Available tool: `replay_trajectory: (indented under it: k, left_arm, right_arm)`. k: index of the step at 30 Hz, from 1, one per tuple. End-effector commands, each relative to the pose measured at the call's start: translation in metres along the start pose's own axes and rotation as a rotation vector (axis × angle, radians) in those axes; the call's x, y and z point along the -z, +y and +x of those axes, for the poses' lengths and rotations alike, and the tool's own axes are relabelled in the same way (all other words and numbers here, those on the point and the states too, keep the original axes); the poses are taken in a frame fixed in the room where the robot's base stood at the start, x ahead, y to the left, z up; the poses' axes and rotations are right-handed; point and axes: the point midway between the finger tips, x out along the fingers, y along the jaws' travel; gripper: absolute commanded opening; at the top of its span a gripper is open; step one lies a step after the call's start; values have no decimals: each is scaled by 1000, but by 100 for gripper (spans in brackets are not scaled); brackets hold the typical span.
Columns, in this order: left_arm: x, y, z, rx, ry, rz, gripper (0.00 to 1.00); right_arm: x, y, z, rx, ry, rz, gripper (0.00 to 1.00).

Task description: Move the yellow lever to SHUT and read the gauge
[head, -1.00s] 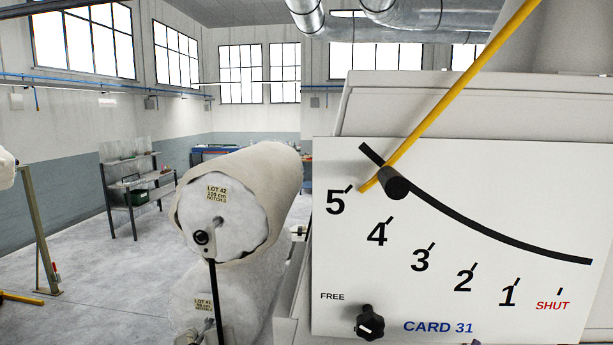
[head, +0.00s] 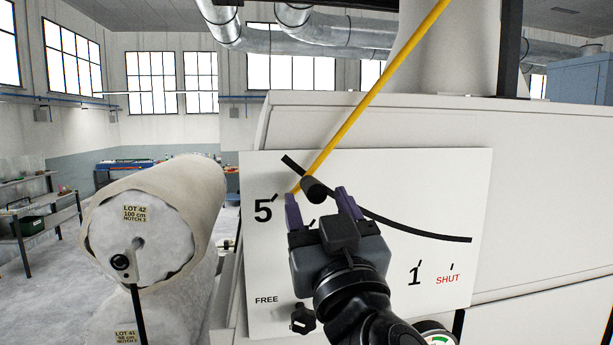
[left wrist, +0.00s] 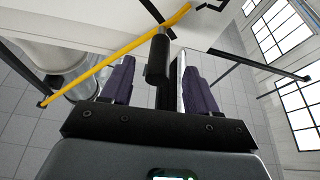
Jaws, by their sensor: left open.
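The yellow lever (head: 370,92) runs from the top down to the left end of the black curved slot (head: 425,230), by the 5 on the white panel (head: 470,180). A black cylindrical handle (head: 313,189) sticks out at its lower end. My left gripper (head: 320,203) is open, its purple fingers on either side of the handle, apparently not closed on it. In the left wrist view the handle (left wrist: 158,58) stands between the fingertips. My gripper and arm hide the marks from 4 to 2. A round dial (head: 437,339) is cut off at the bottom edge; its reading is unclear. My right gripper is not in view.
Red SHUT lettering is at the panel's right. A large wrapped roll (head: 150,225) marked LOT 42 stands to the left, above another roll. A shelf (head: 38,215) is at far left.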

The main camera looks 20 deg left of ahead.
Motion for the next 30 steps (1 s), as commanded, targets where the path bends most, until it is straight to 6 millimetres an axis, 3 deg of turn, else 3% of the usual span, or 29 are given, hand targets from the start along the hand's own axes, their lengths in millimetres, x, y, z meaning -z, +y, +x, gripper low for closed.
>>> replay_trajectory:
  k: [1,9,15,24,25,30]
  left_arm:
    - [5,0,12,1,1,5,60]
    - [3,0,47,1,1,2,60]
    - [2,0,58,-2,1,1,60]
    - [0,0,59,-2,0,-1,60]
    - [0,0,59,-2,0,-1,58]
    - [0,0,59,-2,0,-1,32]
  right_arm:
    - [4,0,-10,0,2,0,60]
    - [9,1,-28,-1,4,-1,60]
    - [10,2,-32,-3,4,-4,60]
    - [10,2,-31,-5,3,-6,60]
    - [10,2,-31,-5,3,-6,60]
    - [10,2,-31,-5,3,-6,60]
